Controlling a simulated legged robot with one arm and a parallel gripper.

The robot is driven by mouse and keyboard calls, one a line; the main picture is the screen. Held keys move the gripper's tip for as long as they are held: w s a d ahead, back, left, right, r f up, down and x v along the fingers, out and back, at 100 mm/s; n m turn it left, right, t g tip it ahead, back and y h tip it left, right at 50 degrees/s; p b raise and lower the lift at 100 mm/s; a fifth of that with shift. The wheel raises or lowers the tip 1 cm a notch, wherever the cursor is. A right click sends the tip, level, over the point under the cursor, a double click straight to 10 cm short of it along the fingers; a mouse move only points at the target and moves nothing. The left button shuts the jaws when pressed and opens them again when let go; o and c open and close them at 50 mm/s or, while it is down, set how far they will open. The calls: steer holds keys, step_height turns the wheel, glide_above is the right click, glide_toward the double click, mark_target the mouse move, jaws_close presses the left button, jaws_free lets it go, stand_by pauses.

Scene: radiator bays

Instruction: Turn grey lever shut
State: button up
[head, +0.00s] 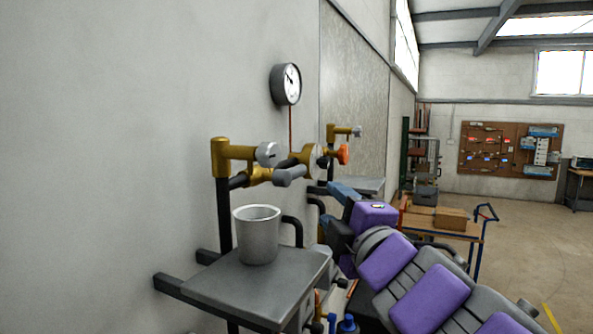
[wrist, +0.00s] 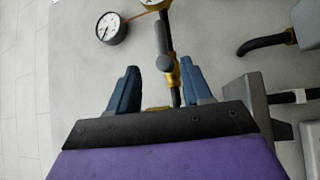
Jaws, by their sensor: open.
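The grey lever (head: 290,175) sits on a brass valve (head: 259,175) on pipework along the wall, above a small metal shelf. In the wrist view the grey lever (wrist: 164,64) appears between my fingertips, beyond them, with brass pipe behind it. My gripper (wrist: 159,70) is open and empty, its two blue fingers spread either side of the lever in the picture. In the head view my gripper (head: 340,192) is to the right of the lever and apart from it, partly hidden by my purple-padded arm.
A grey mug (head: 257,236) stands on the metal shelf (head: 235,287), below the valve. A round gauge (head: 286,84) is on the wall above. An orange knob (head: 342,154) is to the right of the lever. A trolley with boxes (head: 452,218) stands farther back on open floor.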

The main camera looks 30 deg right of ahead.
glide_toward(297, 177)
steer(key=w, duration=0.2)
steer(key=w+d+r, duration=0.1)
steer(key=w, duration=0.2)
steer(key=w+d, duration=0.1)
steer(key=w, duration=0.1)
steer(key=shift+w+d+r, duration=0.1)
steer(key=shift+w+r, duration=0.05)
steer(key=shift+w, duration=0.15)
steer(key=w, duration=0.3)
steer(key=shift+a+r, duration=0.2)
steer(key=shift+a, duration=0.2)
steer(key=shift+w+a+r, duration=0.1)
steer(key=shift+w+a, duration=0.05)
steer(key=shift+w, duration=0.35)
steer(key=shift+d, duration=0.55)
steer(key=shift+c, duration=0.7)
jaws_close()
